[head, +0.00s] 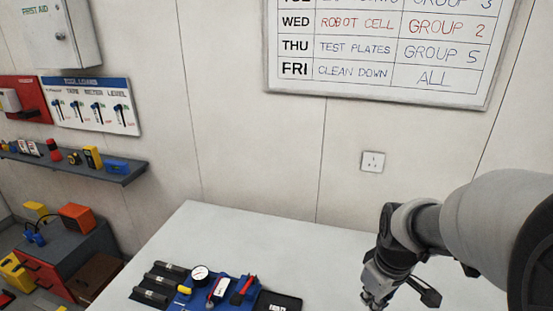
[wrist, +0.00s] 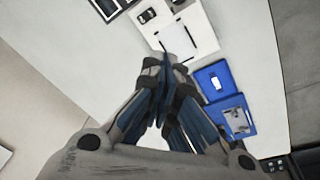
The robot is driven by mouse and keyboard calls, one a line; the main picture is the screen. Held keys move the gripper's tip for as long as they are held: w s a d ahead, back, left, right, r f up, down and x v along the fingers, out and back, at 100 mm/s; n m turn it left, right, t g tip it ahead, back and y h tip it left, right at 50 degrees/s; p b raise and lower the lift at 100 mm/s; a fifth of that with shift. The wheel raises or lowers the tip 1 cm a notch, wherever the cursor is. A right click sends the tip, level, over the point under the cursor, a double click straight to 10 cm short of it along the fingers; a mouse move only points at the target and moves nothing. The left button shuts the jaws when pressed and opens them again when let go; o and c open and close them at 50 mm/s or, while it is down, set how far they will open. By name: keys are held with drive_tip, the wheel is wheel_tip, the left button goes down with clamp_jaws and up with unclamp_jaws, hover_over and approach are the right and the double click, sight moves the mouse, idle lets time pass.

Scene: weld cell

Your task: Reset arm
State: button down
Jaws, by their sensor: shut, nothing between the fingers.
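My arm (head: 495,225) reaches in from the right in the head view. My gripper (head: 372,298) hangs at its end, above the right part of the pale table (head: 215,228), pointing down. In the wrist view my gripper (wrist: 168,62) has its fingers together, with nothing held between them. How high the fingertips are above the table is hard to tell.
A blue tray (head: 238,292) with a round gauge (head: 200,273) and tools lies at the table's front, left of my gripper, beside dark blocks (head: 155,284). A shelf (head: 75,165) and whiteboard (head: 395,60) are on the wall.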

drive_tip(key=s+a+r+m+t+b, duration=0.1)
drive_tip(key=s+a+r+m, duration=0.1)
drive_tip(key=s, duration=0.6)
drive_tip(key=s+a+r+m+t+b, duration=0.1)
drive_tip(key=s+a+r+m, duration=0.2)
drive_tip(key=s+a+r, duration=0.2)
drive_tip(key=s+r, duration=0.1)
drive_tip(key=s, duration=0.1)
drive_tip(key=shift+s+m+t, duration=0.3)
drive_tip(key=shift+s+t, duration=0.1)
drive_tip(key=shift+w+d+r, duration=0.1)
drive_tip(key=shift+w, duration=0.05)
drive_tip(key=w+d+f+n+g+p, duration=0.1)
drive_tip(key=w+d+n+p, duration=0.1)
drive_tip(key=w+d+n, duration=0.3)
drive_tip(key=w+f+n+g+p, duration=0.2)
drive_tip(key=w+n, duration=0.1)
drive_tip(key=w, duration=0.4)
drive_tip(key=w+d+f+n+g+p, duration=0.1)
drive_tip(key=w+d+f+n+p, duration=0.2)
drive_tip(key=f, duration=0.8)
drive_tip(key=w+d+n, duration=0.2)
drive_tip(key=d+n, duration=0.1)
drive_tip(key=shift+w+n+g+p, duration=0.3)
drive_tip(key=shift+w+n+p, duration=0.05)
drive_tip(key=shift+n, duration=0.05)
